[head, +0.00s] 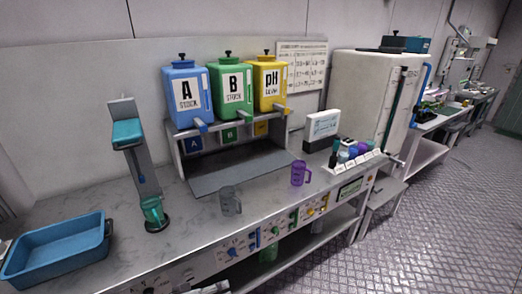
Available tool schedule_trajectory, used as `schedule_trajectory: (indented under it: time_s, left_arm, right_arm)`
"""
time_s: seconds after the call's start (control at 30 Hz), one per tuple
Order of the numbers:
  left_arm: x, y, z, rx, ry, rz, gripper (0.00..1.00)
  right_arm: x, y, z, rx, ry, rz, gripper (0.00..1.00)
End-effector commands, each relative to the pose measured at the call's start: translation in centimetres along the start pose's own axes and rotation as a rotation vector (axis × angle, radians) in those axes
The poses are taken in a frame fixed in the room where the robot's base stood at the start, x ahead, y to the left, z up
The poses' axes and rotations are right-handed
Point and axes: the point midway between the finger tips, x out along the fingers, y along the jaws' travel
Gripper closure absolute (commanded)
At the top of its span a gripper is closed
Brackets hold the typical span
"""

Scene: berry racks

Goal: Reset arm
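Neither of my grippers shows in the head view, so I cannot see whether they are open or shut. On the grey bench (100,255) stand a clear grey jug (230,201) near the front middle and a purple jug (299,174) to its right. Three tanks stand on a raised rack (177,153): a blue tank A (186,93), a green tank B (230,91) and a yellow pH tank (269,83). Each has a spout at its front.
A blue tray (58,250) lies at the bench's left end. A tall stand with a teal head (127,133) rises beside it, a green vessel (153,211) at its foot. A white sign (322,127) and small bottles stand right. The metal floor (450,210) is clear.

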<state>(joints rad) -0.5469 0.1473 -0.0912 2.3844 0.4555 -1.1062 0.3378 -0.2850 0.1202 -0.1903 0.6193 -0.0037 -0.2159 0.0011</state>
Motion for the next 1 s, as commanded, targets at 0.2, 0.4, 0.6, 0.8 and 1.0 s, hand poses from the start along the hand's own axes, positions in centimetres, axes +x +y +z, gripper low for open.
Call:
schedule_trajectory:
  time_s: [0.2,0.4,0.6,0.8,1.0]
  left_arm:
    - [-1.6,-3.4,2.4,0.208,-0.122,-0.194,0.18]
    - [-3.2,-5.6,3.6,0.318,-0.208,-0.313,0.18]
    - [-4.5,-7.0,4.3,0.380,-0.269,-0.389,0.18]
    - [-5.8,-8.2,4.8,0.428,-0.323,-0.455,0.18]
    - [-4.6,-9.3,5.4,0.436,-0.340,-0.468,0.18]
  right_arm:
    - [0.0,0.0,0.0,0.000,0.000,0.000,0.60]
    - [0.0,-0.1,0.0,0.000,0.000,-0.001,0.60]
    - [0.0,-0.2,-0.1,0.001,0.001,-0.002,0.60]
    - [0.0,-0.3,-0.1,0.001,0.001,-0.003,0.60]
    - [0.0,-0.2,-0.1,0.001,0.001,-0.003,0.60]
